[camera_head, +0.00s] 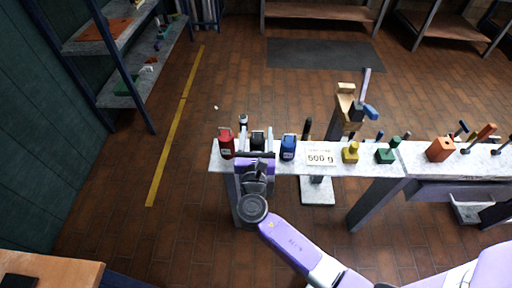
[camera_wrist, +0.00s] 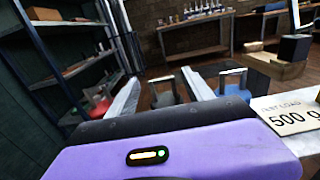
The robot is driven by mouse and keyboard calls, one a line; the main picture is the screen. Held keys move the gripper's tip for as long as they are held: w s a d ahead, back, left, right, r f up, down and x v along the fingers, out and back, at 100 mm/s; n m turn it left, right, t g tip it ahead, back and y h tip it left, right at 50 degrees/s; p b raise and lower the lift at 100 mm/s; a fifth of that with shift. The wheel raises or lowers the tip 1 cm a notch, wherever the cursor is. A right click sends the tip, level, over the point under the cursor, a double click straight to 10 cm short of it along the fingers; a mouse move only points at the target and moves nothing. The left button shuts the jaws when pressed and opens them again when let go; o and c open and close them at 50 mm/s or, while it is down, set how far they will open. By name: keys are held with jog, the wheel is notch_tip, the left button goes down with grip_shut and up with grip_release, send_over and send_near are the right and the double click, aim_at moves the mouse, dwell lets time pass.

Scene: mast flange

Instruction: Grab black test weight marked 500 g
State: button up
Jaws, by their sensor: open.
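The black test weight (camera_head: 258,138) stands on the narrow light-topped bench, between a red weight (camera_head: 226,143) and a blue weight (camera_head: 288,147). My gripper (camera_head: 257,150) is open at the bench's near edge, its fingers reaching to either side of the black weight. In the wrist view, the black weight with its grey handle (camera_wrist: 164,95) shows between the two fingers of my gripper (camera_wrist: 160,78). Its lower part is hidden by the gripper body. No marking on it is readable. A white card (camera_head: 320,158) reading "500 g" lies right of the blue weight.
A yellow block (camera_head: 350,153), a green block (camera_head: 388,153) and an orange block (camera_head: 440,149) with tools stand farther right. A wooden post-like stand (camera_head: 345,105) rises behind the bench.

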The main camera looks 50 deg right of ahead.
jog(key=x, duration=0.2)
jog(key=f+x, duration=0.1)
jog(key=x, duration=0.1)
jog(key=shift+d, duration=0.1)
jog(key=shift+c, duration=0.2)
jog(key=shift+s, duration=0.1)
grip_shut()
jog(key=shift+r, duration=0.1)
dwell(0.9)
